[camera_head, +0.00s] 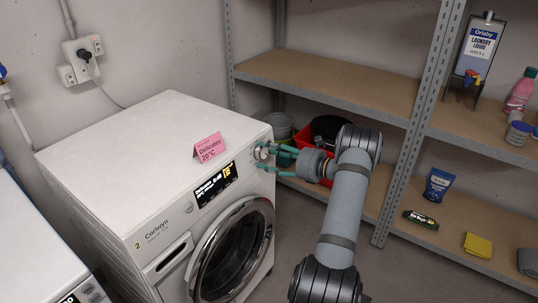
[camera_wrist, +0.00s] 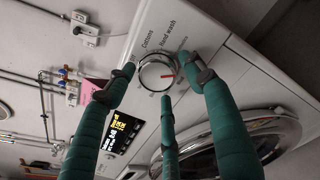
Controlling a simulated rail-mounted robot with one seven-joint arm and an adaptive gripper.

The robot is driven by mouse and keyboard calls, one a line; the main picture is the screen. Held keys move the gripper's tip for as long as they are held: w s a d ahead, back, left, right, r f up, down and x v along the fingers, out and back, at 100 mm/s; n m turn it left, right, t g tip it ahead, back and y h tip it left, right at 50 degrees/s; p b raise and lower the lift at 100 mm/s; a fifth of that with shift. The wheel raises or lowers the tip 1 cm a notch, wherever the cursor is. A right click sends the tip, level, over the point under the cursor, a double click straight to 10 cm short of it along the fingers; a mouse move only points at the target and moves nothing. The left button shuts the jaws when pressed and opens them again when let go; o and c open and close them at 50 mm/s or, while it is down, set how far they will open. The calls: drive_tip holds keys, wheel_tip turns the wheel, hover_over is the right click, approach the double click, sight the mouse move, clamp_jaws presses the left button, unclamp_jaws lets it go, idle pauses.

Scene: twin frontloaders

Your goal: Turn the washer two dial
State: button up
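Washer two (camera_head: 117,140) is a white front-loader marked "2", with a lit display (camera_head: 215,184) whose small text I cannot read surely. Its round silver dial (camera_wrist: 152,73) has a red mark at the right side of its face in the wrist view. "Cottons" and "Hand wash" are printed around it; another label is partly hidden by a finger. My gripper (camera_head: 266,160) has its green fingers spread around the dial, one on each side and one below in the wrist view (camera_wrist: 161,78). The fingers look open; contact with the dial is unclear.
A pink card (camera_head: 208,146) reading "Delicates 20°C" stands on the washer top. The round door (camera_head: 232,250) is below the panel. A second white machine (camera_head: 35,250) is at left. Metal shelving (camera_head: 330,82) with bottles and a red container (camera_head: 304,137) stands at right, close to my arm.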

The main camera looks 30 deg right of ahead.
drive_tip(key=shift+o, duration=0.4)
drive_tip(key=shift+r, duration=0.1)
drive_tip(key=v, duration=1.2)
drive_tip(key=x, duration=1.2)
drive_tip(key=shift+w, duration=0.1)
